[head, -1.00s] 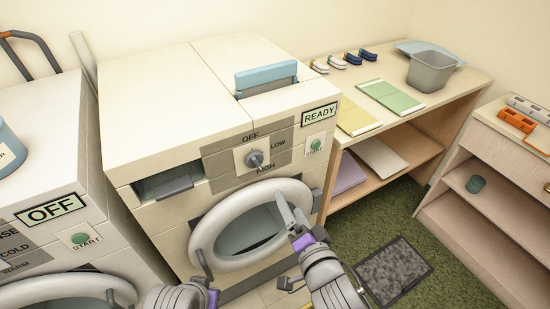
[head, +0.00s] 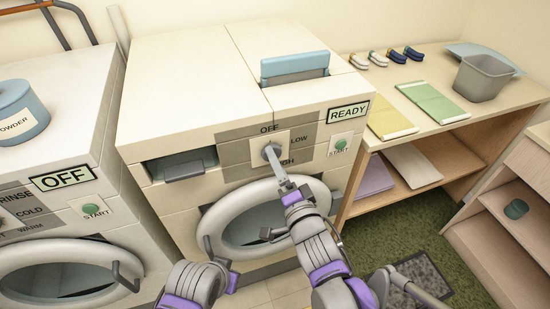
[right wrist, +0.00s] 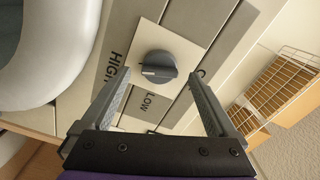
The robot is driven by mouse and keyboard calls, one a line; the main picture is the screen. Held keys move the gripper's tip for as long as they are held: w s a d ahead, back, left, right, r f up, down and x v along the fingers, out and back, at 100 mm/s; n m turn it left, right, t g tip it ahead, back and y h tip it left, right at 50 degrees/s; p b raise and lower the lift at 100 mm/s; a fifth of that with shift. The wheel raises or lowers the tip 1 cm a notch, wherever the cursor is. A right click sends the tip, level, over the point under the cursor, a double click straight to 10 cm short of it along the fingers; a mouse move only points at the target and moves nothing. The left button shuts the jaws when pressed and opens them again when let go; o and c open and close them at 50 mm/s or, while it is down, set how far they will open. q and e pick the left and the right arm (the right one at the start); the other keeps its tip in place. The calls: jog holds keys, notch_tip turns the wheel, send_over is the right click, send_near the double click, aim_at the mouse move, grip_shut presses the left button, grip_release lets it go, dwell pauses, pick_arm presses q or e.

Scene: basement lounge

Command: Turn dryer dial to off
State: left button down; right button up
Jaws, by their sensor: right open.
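The dryer dial (head: 270,151) is a round grey knob on a pale square plate on the dryer's (head: 190,90) front panel. Labels OFF, LOW and HIGH surround it. In the right wrist view the dial (right wrist: 162,66) has a pale mark towards the HIGH side. My right gripper (head: 276,167) is in front of the dial and partly covers it and the HIGH label. The right wrist view shows its fingers (right wrist: 156,80) open, one on each side of the dial, with nothing held. My left gripper (head: 222,274) is low in front of the dryer, its fingers not clear.
The dryer's round door (head: 218,226) is below the dial, and its display reads READY (head: 348,112). The washer (head: 50,95) stands left, its display reading OFF. A wooden table (head: 425,134) with folded cloths and a grey bin (head: 482,78) stands right.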

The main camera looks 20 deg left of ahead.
jog(key=shift+x, duration=1.35)
jog(key=c, duration=1.4)
jog(key=shift+o, duration=0.2)
